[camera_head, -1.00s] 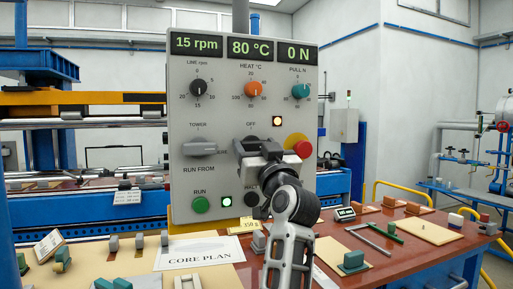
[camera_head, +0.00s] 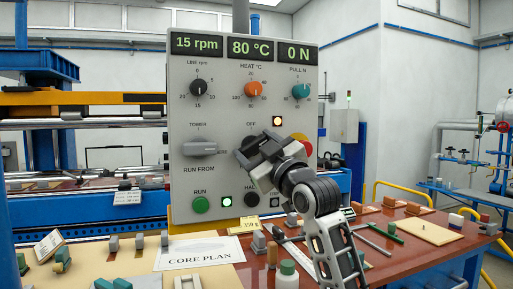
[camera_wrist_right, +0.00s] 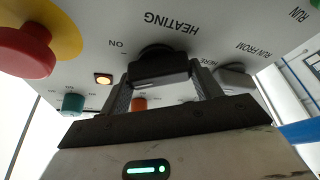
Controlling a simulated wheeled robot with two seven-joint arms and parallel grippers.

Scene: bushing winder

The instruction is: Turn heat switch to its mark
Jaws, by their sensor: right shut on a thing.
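The grey control panel (camera_head: 213,105) carries a black HEATING switch (camera_wrist_right: 160,68). In the wrist view the switch sits between the two fingers of my right gripper (camera_wrist_right: 163,88), which is shut on it; the ON and HEATING labels show upside down beside it. In the head view my right gripper (camera_head: 260,150) is tilted against the panel below the OFF label and hides most of the switch and its lower markings. I cannot tell exactly where the switch points. My left gripper is out of view.
A red stop button on a yellow base (camera_wrist_right: 35,50) sits close beside the switch. The RUN FROM selector (camera_head: 200,149) is to its left, the green RUN button (camera_head: 200,205) lower left. An orange HEAT °C dial (camera_head: 253,90) is above. The red-brown table (camera_head: 400,262) holds small parts.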

